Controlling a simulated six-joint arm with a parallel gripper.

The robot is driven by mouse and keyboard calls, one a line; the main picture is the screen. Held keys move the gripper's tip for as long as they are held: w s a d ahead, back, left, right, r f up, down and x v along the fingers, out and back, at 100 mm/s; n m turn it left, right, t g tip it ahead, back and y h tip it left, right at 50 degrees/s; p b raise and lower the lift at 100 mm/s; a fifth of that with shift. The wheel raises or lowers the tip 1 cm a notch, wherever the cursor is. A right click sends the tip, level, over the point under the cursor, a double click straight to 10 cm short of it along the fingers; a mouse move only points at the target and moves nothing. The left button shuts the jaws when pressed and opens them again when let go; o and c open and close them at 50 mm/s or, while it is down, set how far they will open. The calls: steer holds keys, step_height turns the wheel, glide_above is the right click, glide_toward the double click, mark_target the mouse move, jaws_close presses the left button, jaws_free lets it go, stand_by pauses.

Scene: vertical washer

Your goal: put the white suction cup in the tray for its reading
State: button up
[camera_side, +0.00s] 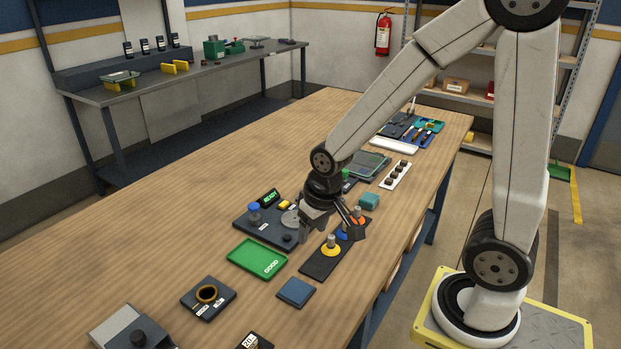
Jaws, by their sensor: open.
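A dark strip (315,265) lies on the table and carries a yellow cup-like piece (331,251) with a grey stem, with blue and orange pieces behind it. My gripper (331,235) is open over the strip, its fingers spread around the area of the yellow and blue pieces; I cannot tell whether it touches any. I cannot make out a white suction cup. A dark device (262,234) with a green READY display (269,198) stands left of my gripper. It has a pale round plate (289,219), partly hidden by my gripper. A green tray (250,258) in front looks empty.
A blue square pad (296,292), a dark block with a ring (207,297) and a grey device (130,330) lie nearer the front. A teal block (369,201) and a white strip with dark knobs (396,175) lie behind. The table's left side is clear.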

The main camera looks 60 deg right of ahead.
steer(key=s, duration=0.1)
steer(key=s+a+n, duration=0.1)
steer(key=s+n, duration=0.1)
steer(key=shift+s+a+f, duration=0.3)
steer(key=shift+a+f, duration=0.05)
steer(key=shift+a, duration=0.05)
stand_by(0.9)
